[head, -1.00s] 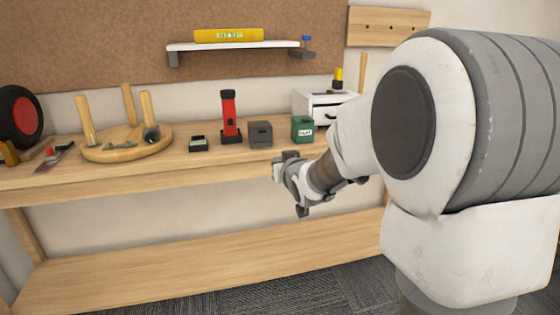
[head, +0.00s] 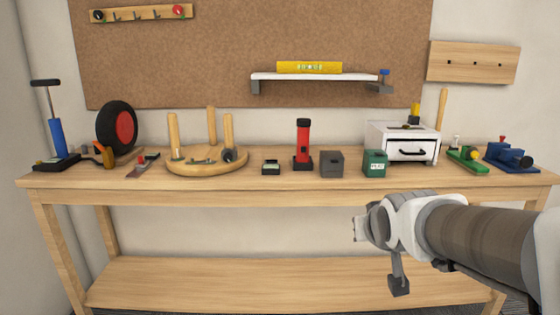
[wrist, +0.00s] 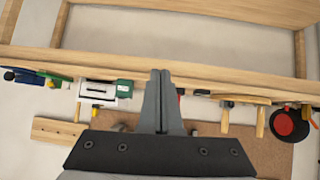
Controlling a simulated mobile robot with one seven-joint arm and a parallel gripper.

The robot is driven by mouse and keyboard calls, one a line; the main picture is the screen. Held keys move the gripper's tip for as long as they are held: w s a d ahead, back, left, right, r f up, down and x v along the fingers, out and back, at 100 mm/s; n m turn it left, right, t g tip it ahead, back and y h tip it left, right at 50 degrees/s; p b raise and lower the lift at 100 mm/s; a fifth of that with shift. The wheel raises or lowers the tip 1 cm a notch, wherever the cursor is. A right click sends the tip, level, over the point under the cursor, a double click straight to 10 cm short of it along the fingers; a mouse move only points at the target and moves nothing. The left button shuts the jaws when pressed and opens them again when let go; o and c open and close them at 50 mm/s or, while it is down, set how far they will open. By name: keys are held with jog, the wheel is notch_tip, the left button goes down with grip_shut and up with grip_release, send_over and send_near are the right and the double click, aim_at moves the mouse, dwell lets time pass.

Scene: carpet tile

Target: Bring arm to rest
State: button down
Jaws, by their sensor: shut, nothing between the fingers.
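My gripper (head: 358,228) is in front of the workbench, just below the level of its top in the head view. My arm reaches in from the right edge. In the wrist view the two fingers of my gripper (wrist: 160,75) are together, with nothing between them. The wrist view shows the bench and its items upside down beyond the fingers. No item touches the gripper.
The lower shelf (head: 250,282) is bare.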

jog(key=s+a+f+g+y, duration=0.1)
jog(key=s+f+g, duration=0.1)
jog(key=s, duration=0.8)
jog(key=s+a+f+g, duration=0.1)
jog(key=s+a+g, duration=0.15)
jog(key=s, duration=0.75)
notch_tip(320, 180, up, 28)
jog(key=p, duration=2.8)
jog(key=shift+w+d+r+p, duration=0.15)
jog(key=shift+d+r+p, duration=0.05)
jog(key=shift+d+p, duration=0.15)
